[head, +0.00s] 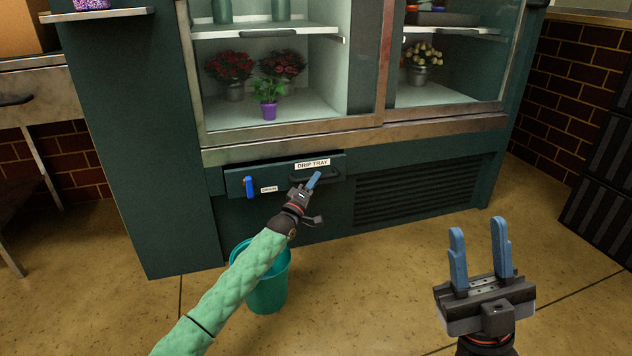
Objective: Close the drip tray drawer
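The drip tray drawer (236,181) is a dark green front low on the display cooler, with a "DRIP TRAY" label and a dark handle. It seems to stand slightly proud of the cabinet, but I cannot tell by how much. My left gripper (314,179) is at the drawer's right part, by the handle. Its blue fingers overlap in view, so its opening and any contact are unclear. My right gripper (478,224) is open and empty, fingers pointing up, above the floor at the lower right, away from the drawer.
A blue drain lever (249,187) sits on the left of the drawer area beside a "DRAIN" label. A teal bucket (268,292) stands on the floor below, partly behind my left arm. A vent grille (415,190) lies right of the drawer. Floor between the bucket and my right gripper is clear.

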